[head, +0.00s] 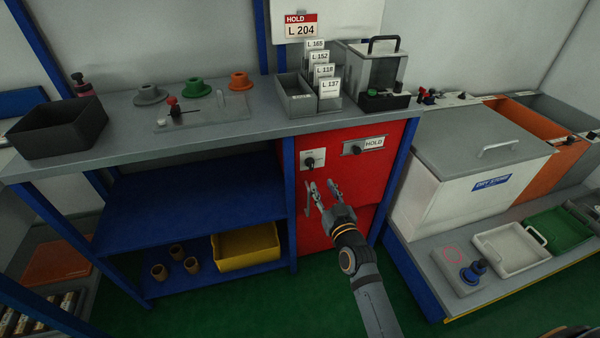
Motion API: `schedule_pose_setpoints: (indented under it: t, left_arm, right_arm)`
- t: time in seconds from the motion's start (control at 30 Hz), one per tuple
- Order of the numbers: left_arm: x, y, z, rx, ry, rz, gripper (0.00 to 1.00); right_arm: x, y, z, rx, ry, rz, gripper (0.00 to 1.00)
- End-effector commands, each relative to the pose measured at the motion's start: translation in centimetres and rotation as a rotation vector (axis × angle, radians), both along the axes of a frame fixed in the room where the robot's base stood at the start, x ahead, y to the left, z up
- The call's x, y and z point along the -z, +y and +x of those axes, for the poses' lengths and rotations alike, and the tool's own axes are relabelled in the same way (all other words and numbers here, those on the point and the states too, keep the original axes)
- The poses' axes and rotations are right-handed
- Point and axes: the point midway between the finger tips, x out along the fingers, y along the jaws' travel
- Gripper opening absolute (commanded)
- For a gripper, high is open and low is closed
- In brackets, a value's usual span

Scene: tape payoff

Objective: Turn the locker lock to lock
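The red locker (342,132) is built into the right end of the workbench, and its door looks closed. The locker lock (312,159) is a small light plate with a dark knob at the upper left of the red front. Its exact setting is too small to tell. My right gripper (322,186) is in front of the red door, a little below the lock. Its two fingers are spread apart, point up toward the lock and hold nothing. A slim handle (307,203) shows just left of the fingers. My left gripper is not in view.
A grey plate with a HOLD label (373,143) sits right of the lock. The bench top (240,120) above carries a card holder (296,96) and a clear box (376,70). Blue shelves (190,195) lie left, a white chest (470,165) right.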

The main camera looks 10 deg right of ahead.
Motion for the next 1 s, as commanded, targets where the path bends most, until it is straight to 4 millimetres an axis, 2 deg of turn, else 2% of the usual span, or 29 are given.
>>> schedule_pose_setpoints:
  t: [0.17, 0.3, 0.5, 0.63, 0.87, 0.9, 1.0]
  left_arm:
    - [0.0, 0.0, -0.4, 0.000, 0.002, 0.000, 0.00]
    - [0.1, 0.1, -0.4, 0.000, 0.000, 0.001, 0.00]
    - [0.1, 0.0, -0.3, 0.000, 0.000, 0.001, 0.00]
    - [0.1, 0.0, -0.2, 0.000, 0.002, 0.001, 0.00]
    - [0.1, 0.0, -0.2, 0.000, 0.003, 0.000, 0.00]
    - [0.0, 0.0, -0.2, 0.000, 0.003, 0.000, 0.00]
    - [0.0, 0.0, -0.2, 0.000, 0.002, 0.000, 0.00]
  right_arm:
    - [-0.3, 0.1, 3.0, 0.000, -0.002, 0.000, 0.35]
    - [-0.1, 0.2, 6.1, 0.000, -0.001, 0.000, 0.35]
    - [0.0, 0.3, 9.2, 0.000, 0.001, -0.001, 0.35]
    - [0.0, 0.3, 10.1, 0.000, 0.001, 0.000, 0.35]
    - [0.0, 0.3, 10.2, 0.000, 0.002, 0.000, 0.35]
    - [0.0, 0.3, 10.2, 0.000, 0.002, 0.000, 0.34]
    - [0.0, 0.3, 10.2, 0.000, 0.002, 0.000, 0.20]
